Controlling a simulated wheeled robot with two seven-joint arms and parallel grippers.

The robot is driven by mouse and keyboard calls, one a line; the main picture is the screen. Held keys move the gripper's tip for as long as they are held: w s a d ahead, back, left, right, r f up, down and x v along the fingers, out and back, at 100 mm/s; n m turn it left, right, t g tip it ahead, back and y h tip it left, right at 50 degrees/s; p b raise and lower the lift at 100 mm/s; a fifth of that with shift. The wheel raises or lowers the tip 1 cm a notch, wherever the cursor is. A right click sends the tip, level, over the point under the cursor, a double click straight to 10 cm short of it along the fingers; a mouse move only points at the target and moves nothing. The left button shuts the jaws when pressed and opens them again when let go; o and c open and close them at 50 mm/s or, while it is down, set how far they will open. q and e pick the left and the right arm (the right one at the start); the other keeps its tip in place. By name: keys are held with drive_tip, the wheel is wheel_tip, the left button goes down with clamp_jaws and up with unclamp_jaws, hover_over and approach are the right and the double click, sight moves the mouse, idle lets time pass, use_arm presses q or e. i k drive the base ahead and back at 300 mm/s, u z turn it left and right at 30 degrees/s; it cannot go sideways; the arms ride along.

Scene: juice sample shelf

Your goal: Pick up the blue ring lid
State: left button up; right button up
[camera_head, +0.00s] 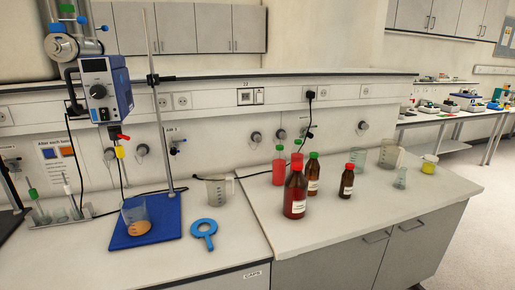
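The blue ring lid (196,234) lies flat on the light bench top, left of the middle of the view. It is a blue ring with a short handle or tab pointing down and to the right. It lies just right of a blue mat (120,240) and apart from it. Nothing covers it. Neither of my grippers shows in this view.
On the mat stands a beaker (135,212) with orange content, beside a metal stand (160,110). A clear jug (217,190) stands behind the lid. Brown bottles (295,192) stand to the right. The bench front left of them is clear.

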sight(206, 233)
drive_tip(key=z, duration=1.65)
drive_tip(key=i, duration=1.75)
drive_tip(key=u, duration=2.8)
drive_tip(key=i, duration=0.2)
drive_tip(key=u, duration=0.2)
